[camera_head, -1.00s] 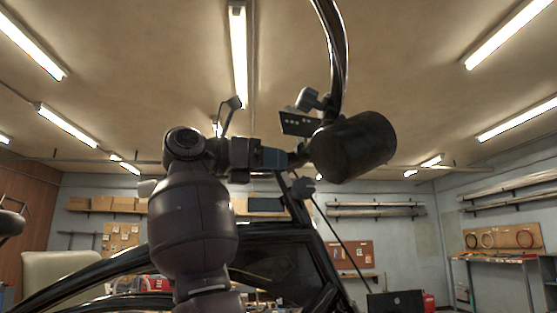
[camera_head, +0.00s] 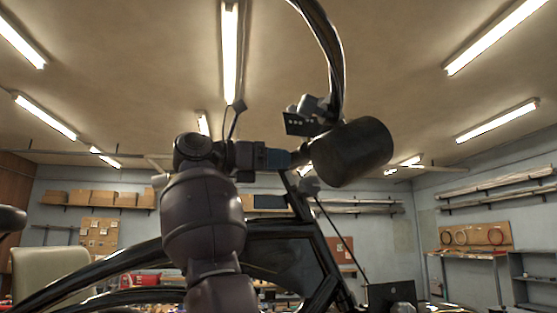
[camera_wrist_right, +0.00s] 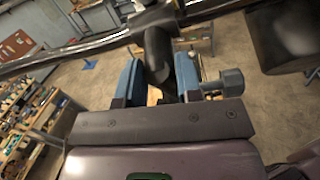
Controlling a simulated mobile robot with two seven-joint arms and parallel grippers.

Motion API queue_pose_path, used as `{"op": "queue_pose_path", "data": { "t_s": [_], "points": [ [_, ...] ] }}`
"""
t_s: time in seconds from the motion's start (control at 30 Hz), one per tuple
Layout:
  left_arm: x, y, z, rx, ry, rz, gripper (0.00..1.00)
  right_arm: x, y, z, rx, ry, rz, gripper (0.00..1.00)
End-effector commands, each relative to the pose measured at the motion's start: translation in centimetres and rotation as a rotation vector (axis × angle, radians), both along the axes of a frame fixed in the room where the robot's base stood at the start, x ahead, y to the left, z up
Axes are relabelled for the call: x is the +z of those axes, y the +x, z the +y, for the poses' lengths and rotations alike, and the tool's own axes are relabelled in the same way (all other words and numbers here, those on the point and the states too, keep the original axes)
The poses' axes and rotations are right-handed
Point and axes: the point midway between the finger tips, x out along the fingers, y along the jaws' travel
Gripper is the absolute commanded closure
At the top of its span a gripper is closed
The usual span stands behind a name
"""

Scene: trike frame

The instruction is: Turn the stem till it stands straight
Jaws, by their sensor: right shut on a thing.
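The stem (camera_wrist_right: 157,50) is a short dark tube joined to a long dark bar in the right wrist view. My right gripper (camera_wrist_right: 158,82) has its blue fingers on either side of the stem and is shut on it. In the head view the right gripper (camera_head: 287,158) points right, beside a black cylinder (camera_head: 353,152) that hides part of the grip. The stem's exact angle cannot be told there. A curved black tube (camera_head: 335,60) rises above the cylinder. My left gripper is not in view.
The dark bar (camera_wrist_right: 85,48) crosses the top of the wrist view. A grey knob (camera_wrist_right: 230,82) sits close beside the right finger. Black frame tubes (camera_head: 110,265) stand low in the head view. A cream seat (camera_head: 42,275) is at the lower left.

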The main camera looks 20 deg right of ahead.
Motion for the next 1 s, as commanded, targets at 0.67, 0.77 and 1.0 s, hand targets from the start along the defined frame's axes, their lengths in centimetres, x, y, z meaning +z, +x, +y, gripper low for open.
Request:
{"op": "queue_pose_path", "data": {
  "t_s": [0.67,0.77,1.0],
  "points": [
    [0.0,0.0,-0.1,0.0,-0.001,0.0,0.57,0.1,0.0,0.1,0.001,-0.003,-0.003,0.43],
    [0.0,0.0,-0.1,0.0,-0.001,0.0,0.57,0.0,0.0,0.1,0.001,-0.002,-0.002,0.43],
    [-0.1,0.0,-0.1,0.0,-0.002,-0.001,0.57,-0.1,0.2,1.8,0.003,-0.002,-0.001,0.43]
  ]
}}
